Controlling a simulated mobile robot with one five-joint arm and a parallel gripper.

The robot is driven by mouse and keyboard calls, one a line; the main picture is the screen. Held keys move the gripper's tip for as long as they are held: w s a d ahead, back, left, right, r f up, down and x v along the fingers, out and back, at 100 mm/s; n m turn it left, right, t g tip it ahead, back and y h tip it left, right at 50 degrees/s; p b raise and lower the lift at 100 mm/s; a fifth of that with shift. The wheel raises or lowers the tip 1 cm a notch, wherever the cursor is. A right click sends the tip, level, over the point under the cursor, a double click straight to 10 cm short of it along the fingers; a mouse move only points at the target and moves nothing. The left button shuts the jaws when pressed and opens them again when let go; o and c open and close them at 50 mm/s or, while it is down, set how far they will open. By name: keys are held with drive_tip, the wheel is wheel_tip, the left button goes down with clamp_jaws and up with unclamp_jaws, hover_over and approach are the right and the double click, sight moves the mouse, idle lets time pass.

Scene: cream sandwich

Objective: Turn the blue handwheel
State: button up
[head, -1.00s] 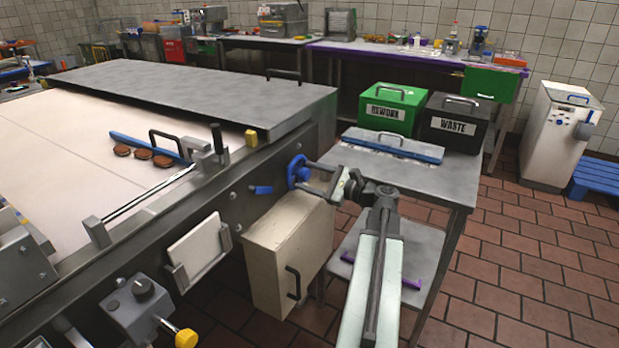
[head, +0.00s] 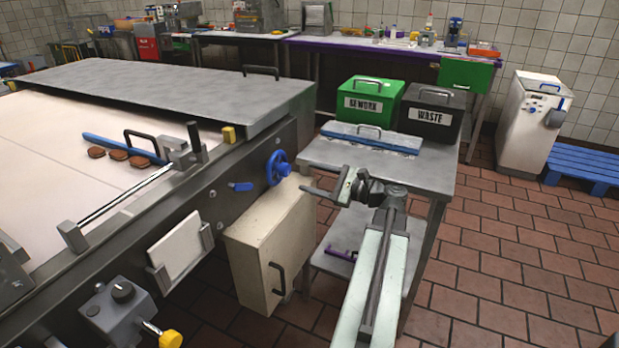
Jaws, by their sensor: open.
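The blue handwheel (head: 278,168) is on the dark side panel of the conveyor machine, near its right end. Its rim and hub show clearly in the head view. My gripper (head: 311,184) is open and empty, to the right of the wheel and slightly lower in the picture. A gap shows between the finger tips and the wheel rim. My arm reaches up from the bottom of the picture.
A steel table (head: 420,172) with a blue-handled tool (head: 372,138) stands behind my gripper. Tiled floor (head: 500,250) is clear at right.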

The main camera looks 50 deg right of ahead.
sight(288, 170)
drive_tip(key=w+n, duration=0.2)
drive_tip(key=n, duration=0.8)
drive_tip(key=w+a+n, duration=0.1)
drive_tip(key=w+n, duration=0.2)
drive_tip(key=n, duration=0.8)
drive_tip(key=w+a+n, duration=0.1)
drive_tip(key=w+n, duration=0.1)
drive_tip(key=n, duration=0.8)
drive_tip(key=shift+w+r, duration=0.15)
drive_tip(key=shift+w, duration=0.1)
drive_tip(key=c, duration=1.2)
drive_tip(key=shift+d, duration=0.25)
clamp_jaws()
drive_tip(key=shift+a, duration=0.15)
